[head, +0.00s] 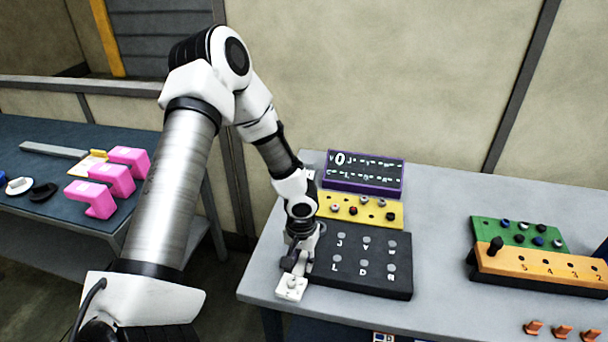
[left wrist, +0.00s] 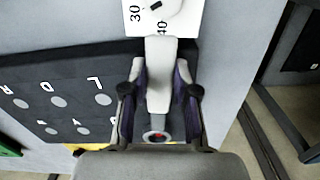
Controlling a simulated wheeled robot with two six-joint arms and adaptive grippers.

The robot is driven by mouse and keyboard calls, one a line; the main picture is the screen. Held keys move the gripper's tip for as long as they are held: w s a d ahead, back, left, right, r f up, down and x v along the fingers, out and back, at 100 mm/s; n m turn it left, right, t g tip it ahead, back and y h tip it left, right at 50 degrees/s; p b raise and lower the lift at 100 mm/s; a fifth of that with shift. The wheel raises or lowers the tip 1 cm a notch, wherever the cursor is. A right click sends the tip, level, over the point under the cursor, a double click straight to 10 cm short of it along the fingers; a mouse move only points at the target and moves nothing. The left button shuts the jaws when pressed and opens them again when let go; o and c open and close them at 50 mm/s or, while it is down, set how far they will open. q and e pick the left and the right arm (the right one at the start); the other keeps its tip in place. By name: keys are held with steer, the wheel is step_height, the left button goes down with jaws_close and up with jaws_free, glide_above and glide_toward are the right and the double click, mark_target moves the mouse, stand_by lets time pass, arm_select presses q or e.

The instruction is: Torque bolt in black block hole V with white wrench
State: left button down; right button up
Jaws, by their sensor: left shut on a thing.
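The black block (head: 362,282) lies on the grey table, with lettered holes in two rows; J, L and D can be read, but V is not clear. Grey round spots show at the holes. In the left wrist view the black block (left wrist: 55,82) is at the left. My left gripper (head: 292,264) is at the block's left edge, pointing down. It is shut on the white wrench (left wrist: 160,70), whose pale body shows between the dark fingers (left wrist: 158,100). My right gripper is out of view.
A yellow block (head: 345,212) with small bolts and a dark purple-edged display (head: 362,178) stand behind the black block. Green (head: 515,228) and orange (head: 535,270) blocks are at the right. Free table lies between. Pink objects (head: 115,180) are on the left table.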

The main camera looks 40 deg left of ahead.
arm_select(q)
steer(key=shift+s+a+r+m+p, duration=0.1)
steer(key=shift+s+a+m+p, duration=0.15)
steer(key=shift+a+m, duration=0.2)
steer(key=shift+s+a+r+m+p, duration=0.1)
steer(key=shift+a+m+p, duration=0.25)
steer(key=shift+a, duration=0.15)
steer(key=shift+a+f, duration=0.1)
steer(key=shift+a, duration=0.05)
steer(key=shift+m, duration=0.3)
steer(key=shift+s, duration=0.1)
